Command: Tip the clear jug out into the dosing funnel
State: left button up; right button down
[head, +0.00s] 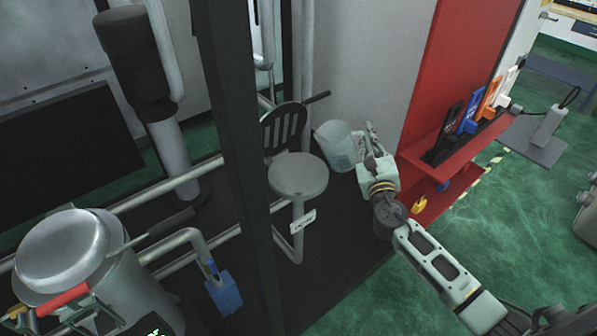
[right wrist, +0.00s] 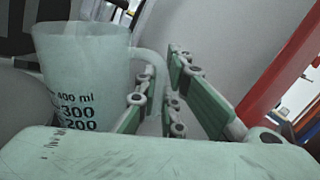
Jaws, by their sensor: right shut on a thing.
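The clear jug (head: 336,146) is a translucent, pale container held in the air just right of the dosing funnel; it looks tilted in the head view. In the right wrist view the jug (right wrist: 85,75) shows black marks for 400, 300 and 200 ml, and its handle is between my fingers. My right gripper (head: 370,145) is shut on that handle; its fingers (right wrist: 165,85) show too. What I take for the dosing funnel (head: 298,175) is a round grey top on a pipe, with a dark slotted piece (head: 285,128) upright behind it. The jug's contents cannot be made out.
A dark post (head: 236,150) stands left of the funnel. A red panel with a shelf (head: 440,160) of coloured tools is close right of my right arm. A shiny lidded vessel (head: 70,245) stands at lower left. Green floor is free at lower right.

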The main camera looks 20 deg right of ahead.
aim_at(346, 138)
jog(key=shift+a+r+n, duration=0.35)
jog(key=shift+r+n, duration=0.15)
jog(key=shift+r, duration=0.05)
jog(key=a+r+n+t+p, duration=0.1)
jog(key=a+r+n, duration=0.1)
jog(key=shift+a+r+n, duration=0.25)
jog(key=shift+r+n, duration=0.05)
jog(key=shift+r, duration=0.1)
jog(key=shift+s+a+f+n+y+b, duration=0.1)
jog(key=shift+a+f+n+y+b, duration=0.1)
jog(key=shift+n+y+b, duration=0.25)
jog(key=a+n, duration=0.1)
jog(key=n, duration=0.1)
jog(key=n+t+y+b, duration=0.1)
jog(key=shift+a+r+n, duration=0.2)
jog(key=shift+a+n, duration=0.15)
jog(key=a+n+y+b, duration=0.1)
jog(key=n, duration=0.1)
jog(key=shift+a+n+t, duration=0.15)
jog(key=shift+n+t, duration=0.15)
jog(key=shift+a+f+n+y+b, duration=0.1)
jog(key=shift+a+n+y+b, duration=0.25)
jog(key=shift+n, duration=0.45)
jog(key=shift+s+a+f+n+y, duration=0.15)
jog(key=shift+a+n+y, duration=0.35)
jog(key=shift+a+n, duration=0.8)
jog(key=shift+a+r+n+t+y+p, duration=0.3)
jog(key=shift+a+n+y+p, duration=0.15)
jog(key=shift+a+n, duration=0.1)
